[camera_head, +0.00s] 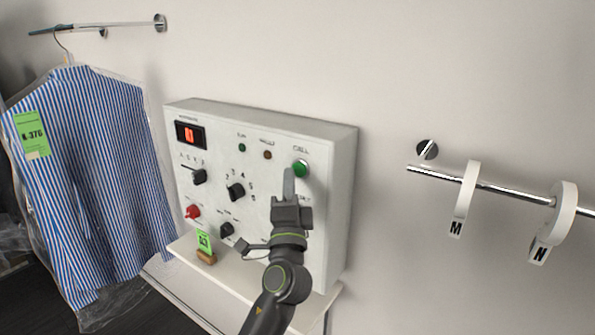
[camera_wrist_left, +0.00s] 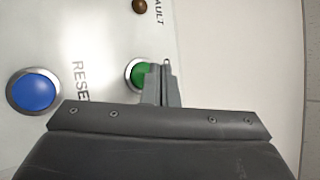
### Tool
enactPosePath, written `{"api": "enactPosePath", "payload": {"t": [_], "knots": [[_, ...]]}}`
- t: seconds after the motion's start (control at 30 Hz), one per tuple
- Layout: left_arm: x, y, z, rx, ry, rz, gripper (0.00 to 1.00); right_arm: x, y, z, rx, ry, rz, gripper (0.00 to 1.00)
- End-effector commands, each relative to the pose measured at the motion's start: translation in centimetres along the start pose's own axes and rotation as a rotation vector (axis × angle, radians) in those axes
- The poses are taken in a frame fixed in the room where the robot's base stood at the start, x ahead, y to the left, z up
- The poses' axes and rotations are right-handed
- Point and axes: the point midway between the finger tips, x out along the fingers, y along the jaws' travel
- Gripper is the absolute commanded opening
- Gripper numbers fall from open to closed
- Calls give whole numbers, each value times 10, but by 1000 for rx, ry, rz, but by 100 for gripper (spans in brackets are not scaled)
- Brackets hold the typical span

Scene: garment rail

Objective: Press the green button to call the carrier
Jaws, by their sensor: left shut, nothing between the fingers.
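The green button (camera_head: 300,168) sits in a metal ring at the upper right of the white control panel (camera_head: 262,128), under a label that reads CALL. My left gripper (camera_head: 289,175) is shut and empty, its fingertips just left of and below the button in the head view. In the left wrist view the green button (camera_wrist_left: 140,75) is partly hidden behind the fingertips (camera_wrist_left: 160,75). I cannot tell whether the tips touch it. My right gripper is not in view.
A blue RESET button (camera_wrist_left: 34,91) is close by in the wrist view. A striped shirt (camera_head: 85,170) hangs left. A rail with size rings (camera_head: 465,195) is right.

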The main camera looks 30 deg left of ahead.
Motion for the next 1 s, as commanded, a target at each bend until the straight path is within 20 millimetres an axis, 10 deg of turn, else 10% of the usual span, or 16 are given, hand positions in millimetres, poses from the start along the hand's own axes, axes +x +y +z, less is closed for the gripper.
{"api": "enactPosePath", "payload": {"t": [1.0], "knots": [[9, 6, -6, 0, 0, -1, 0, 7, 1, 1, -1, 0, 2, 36]]}}
